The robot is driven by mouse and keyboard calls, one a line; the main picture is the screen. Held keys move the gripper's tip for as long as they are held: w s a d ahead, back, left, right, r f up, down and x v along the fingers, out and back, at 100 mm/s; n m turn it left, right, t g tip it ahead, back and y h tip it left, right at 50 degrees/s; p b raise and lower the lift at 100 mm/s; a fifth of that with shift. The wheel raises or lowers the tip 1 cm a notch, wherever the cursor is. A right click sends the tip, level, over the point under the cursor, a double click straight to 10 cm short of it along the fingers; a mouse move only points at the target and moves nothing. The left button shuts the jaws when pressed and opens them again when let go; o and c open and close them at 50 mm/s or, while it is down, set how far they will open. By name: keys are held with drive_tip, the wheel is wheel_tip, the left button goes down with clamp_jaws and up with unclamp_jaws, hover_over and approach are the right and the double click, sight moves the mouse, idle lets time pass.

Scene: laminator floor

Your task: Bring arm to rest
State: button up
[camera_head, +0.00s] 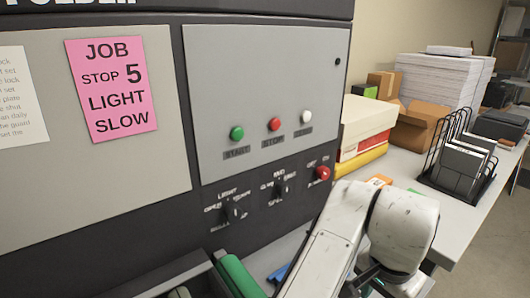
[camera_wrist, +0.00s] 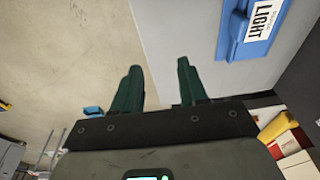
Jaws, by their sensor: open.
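My arm, white and scuffed, rises at the bottom right of the head view, in front of the machine and the bench. My gripper (camera_wrist: 158,88) shows in the wrist view, where its two dark green fingers stand apart with nothing between them. Beyond the fingers in the wrist view are a plain beige surface and a grey panel edge.
The machine panel (camera_head: 262,80) with buttons and knobs fills the head view's left and middle. A bench (camera_head: 455,215) at right bears boxes, paper stacks and a black wire rack (camera_head: 462,165). A blue holder labelled LIGHT (camera_wrist: 232,35) hangs on the panel in the wrist view.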

drive_tip(key=s+d+f+n+t+h, duration=0.1)
drive_tip(key=s+d+f+n+h, duration=0.2)
drive_tip(key=d, duration=0.5)
drive_tip(key=s+d+f+n+t+h, duration=0.1)
drive_tip(key=s+d+f+n, duration=0.15)
drive_tip(key=d+f, duration=0.45)
drive_tip(key=s+a+f+n+g+y, duration=0.1)
drive_tip(key=s+a+f, duration=0.3)
drive_tip(key=s, duration=0.6)
drive_tip(key=s+a+f+n+g+y, duration=0.1)
drive_tip(key=s+a+f+n+y, duration=0.3)
drive_tip(key=s+f, duration=0.4)
drive_tip(key=shift+s+f, duration=0.4)
drive_tip(key=shift+s, duration=0.65)
drive_tip(key=shift+a, duration=0.1)
